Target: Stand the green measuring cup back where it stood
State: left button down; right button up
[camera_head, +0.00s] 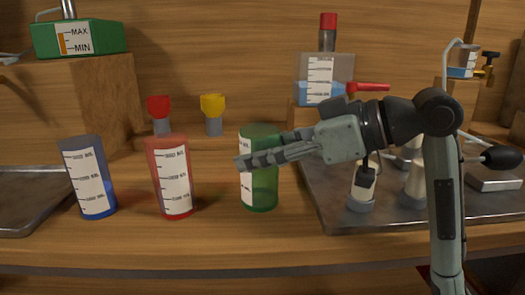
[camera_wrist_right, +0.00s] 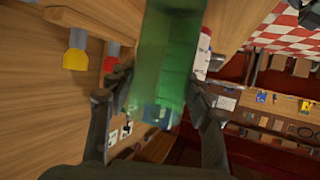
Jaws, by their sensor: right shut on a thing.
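The green measuring cup (camera_head: 264,187) is upright or nearly so, right of the red measuring cup (camera_head: 174,165). My right gripper (camera_head: 252,160) comes in from the right and is shut on the green cup, its fingers across the cup's upper half and hiding part of its white scale label. In the right wrist view, the green cup (camera_wrist_right: 170,45) sits between the two fingers of the gripper (camera_wrist_right: 160,92). I cannot tell whether the cup's base touches the wood. The blue measuring cup (camera_head: 86,167) stands at the left, looking slightly tilted. My left gripper is not in view.
A metal tray (camera_head: 335,215) with grey-based items is at the right, close to the green cup. Another tray (camera_head: 30,215) is at the far left. Red (camera_head: 160,112) and yellow (camera_head: 213,110) funnel-topped pieces stand behind. The shelf's front edge (camera_head: 200,245) runs below the cups.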

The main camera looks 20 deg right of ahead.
jog(key=shift+f+b, duration=0.4)
jog(key=shift+f, duration=0.2)
jog(key=o, duration=1.4)
jog(key=v, duration=1.2)
